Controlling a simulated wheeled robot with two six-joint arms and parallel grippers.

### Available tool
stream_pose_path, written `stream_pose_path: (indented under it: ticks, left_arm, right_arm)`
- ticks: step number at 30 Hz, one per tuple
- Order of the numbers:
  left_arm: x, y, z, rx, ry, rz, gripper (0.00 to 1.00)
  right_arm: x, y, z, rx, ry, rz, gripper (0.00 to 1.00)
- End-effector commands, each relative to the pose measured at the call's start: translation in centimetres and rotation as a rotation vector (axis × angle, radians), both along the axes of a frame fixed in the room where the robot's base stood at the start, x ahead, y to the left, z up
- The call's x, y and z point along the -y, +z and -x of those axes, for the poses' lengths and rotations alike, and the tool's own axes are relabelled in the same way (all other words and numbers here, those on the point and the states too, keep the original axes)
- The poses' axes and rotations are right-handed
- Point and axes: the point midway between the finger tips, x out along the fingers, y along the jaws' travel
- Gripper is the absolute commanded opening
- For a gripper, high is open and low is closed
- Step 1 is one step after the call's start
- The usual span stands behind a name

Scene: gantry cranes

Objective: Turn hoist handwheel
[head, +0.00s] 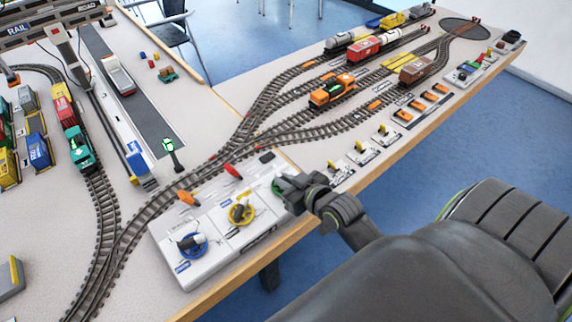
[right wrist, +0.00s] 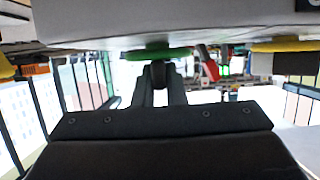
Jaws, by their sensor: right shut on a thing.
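A white control panel (head: 222,232) at the table's front edge carries a blue handwheel (head: 192,245), a yellow handwheel (head: 241,213) and a green handwheel (head: 277,186), each with a dark grip. The labels are too small to show which one is the hoist handwheel. My right gripper (head: 287,187) is at the green handwheel and covers most of it. In the right wrist view, the fingers (right wrist: 158,88) are shut on a dark grip under the green rim (right wrist: 160,53). My left gripper is not in view.
An orange lever (head: 187,197) and a red lever (head: 233,171) stand along the panel's back edge. Model tracks run close behind it, with an orange locomotive (head: 332,90). A teal locomotive (head: 81,148) stands at left. Small switch boxes (head: 361,152) line the table's right edge.

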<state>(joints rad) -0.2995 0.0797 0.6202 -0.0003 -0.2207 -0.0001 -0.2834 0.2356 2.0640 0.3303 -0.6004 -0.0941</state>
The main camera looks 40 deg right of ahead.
Motion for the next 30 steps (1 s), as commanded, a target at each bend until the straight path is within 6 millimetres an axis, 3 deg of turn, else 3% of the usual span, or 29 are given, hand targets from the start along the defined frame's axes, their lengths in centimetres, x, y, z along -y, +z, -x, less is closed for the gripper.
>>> stream_pose_path:
  ticks: [10,11,15,30]
  left_arm:
    - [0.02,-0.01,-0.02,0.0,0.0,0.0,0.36]
    - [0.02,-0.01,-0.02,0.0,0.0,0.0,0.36]
    - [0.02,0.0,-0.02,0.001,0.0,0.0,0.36]
    - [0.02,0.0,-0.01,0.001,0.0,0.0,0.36]
  right_arm:
    - [0.01,-0.1,0.03,-0.001,-0.001,0.0,0.0]
    - [0.01,-0.11,0.03,-0.001,-0.001,0.0,0.15]
    - [0.01,-0.09,0.02,-0.001,-0.001,0.0,0.33]
    - [0.08,0.07,0.41,-0.001,-0.001,0.0,0.33]
